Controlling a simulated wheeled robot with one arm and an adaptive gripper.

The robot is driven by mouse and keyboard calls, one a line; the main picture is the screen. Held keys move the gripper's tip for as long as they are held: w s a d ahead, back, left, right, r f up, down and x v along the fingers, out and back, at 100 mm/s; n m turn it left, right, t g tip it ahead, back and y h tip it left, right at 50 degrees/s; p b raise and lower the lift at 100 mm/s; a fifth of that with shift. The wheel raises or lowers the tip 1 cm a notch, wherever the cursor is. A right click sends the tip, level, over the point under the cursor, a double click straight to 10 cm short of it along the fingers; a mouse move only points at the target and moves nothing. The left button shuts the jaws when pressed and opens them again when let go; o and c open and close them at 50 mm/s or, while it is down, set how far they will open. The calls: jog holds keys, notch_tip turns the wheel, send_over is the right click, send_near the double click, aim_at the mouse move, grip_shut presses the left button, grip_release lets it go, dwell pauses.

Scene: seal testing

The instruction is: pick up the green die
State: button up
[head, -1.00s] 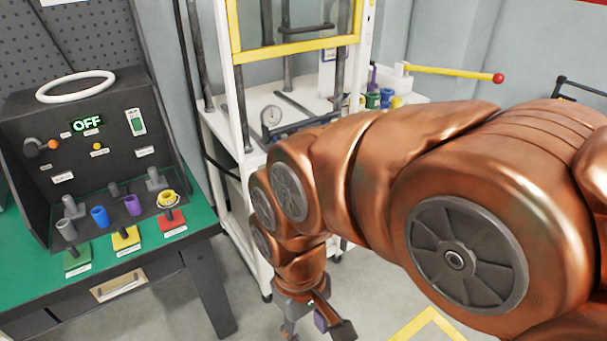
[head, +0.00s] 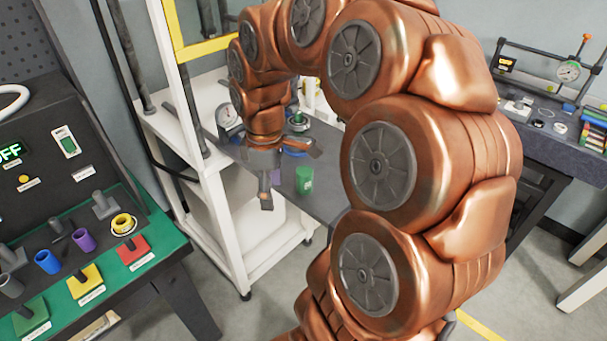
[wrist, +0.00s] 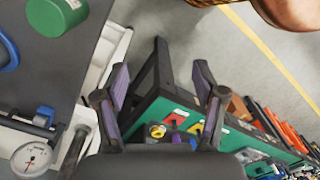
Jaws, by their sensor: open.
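The green die (head: 304,180), a short green cylinder with a small pale label, stands upright on the dark grey plate of the press stand (head: 325,205). In the wrist view the green die (wrist: 57,14) is at the upper left, cut by the top edge, outside the jaws. My gripper (head: 288,182) points down close beside the die, to its left in the head view; I cannot tell its exact height. In the wrist view my gripper (wrist: 160,80) has its two fingers apart with nothing between them.
A blue part (head: 294,153) is partly hidden behind my gripper. A dial gauge (head: 228,116) and the stand's white post (head: 190,90) are to the left. The green-topped test bench (head: 165,245) is further left, and a dark workbench (head: 545,125) is at right.

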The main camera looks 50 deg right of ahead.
aim_at(305, 173)
jog(key=shift+n, duration=0.9)
jog(key=d, duration=0.3)
jog(key=w+d, duration=0.1)
jog(key=d, duration=0.7)
jog(key=shift+w+d+f+p, duration=0.1)
jog(key=shift+w+d+p, duration=0.2)
jog(key=shift+p, duration=0.1)
jog(key=shift+d+f+p, duration=0.2)
jog(key=shift+f+p, duration=0.6)
jog(key=shift+f, duration=1.15)
jog(key=shift+d+f+p, duration=0.15)
jog(key=shift+f+p, duration=0.65)
jog(key=shift+f, duration=1.15)
jog(key=shift+w, duration=0.1)
jog(key=shift+c, duration=0.2)
grip_shut()
